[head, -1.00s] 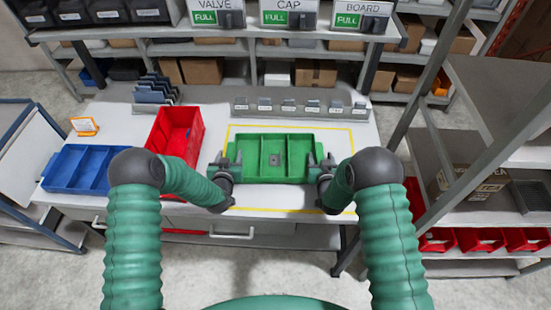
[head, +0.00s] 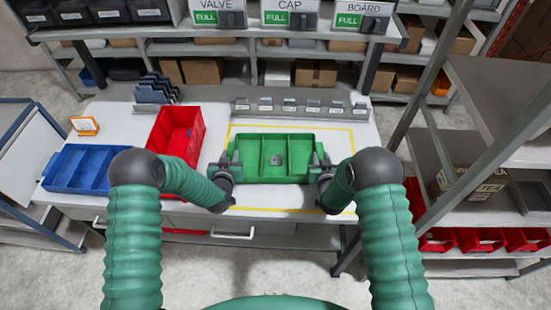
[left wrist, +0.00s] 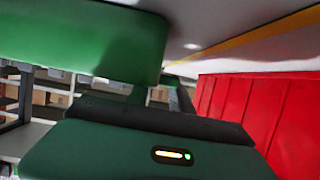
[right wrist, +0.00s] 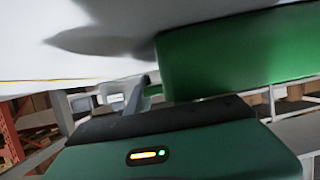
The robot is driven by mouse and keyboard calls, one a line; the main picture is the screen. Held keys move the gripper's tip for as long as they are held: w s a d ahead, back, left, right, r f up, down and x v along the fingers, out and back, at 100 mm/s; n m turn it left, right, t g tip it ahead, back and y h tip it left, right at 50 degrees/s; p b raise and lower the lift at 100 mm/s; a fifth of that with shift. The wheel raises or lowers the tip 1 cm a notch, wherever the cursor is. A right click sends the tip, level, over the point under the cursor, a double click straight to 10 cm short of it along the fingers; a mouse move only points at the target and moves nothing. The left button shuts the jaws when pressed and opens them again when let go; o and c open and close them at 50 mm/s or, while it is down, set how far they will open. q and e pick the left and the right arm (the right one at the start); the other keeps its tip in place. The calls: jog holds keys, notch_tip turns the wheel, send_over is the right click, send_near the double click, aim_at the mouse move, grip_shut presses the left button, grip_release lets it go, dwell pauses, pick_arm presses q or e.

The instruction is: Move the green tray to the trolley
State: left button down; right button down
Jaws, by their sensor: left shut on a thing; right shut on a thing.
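The green tray (head: 262,179) is at the yellow-outlined area of the workbench, with compartments and a small grey part (head: 275,160) inside. My left gripper (head: 228,166) is shut on its left end and my right gripper (head: 319,165) on its right end. The tray looks level; I cannot tell whether it touches the bench. Its green wall fills the upper left of the left wrist view (left wrist: 80,40) and the upper right of the right wrist view (right wrist: 240,55). A blue-framed grey cart (head: 22,150) at the far left may be the trolley.
A red bin (head: 178,130) stands close left of the tray, with a blue divided bin (head: 85,167) farther left. A row of small labelled holders (head: 300,107) lines the bench's back. A grey shelf rack (head: 460,150) stands on the right. Floor shows before the bench.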

pick_arm(q)
jog(key=shift+r, duration=0.1)
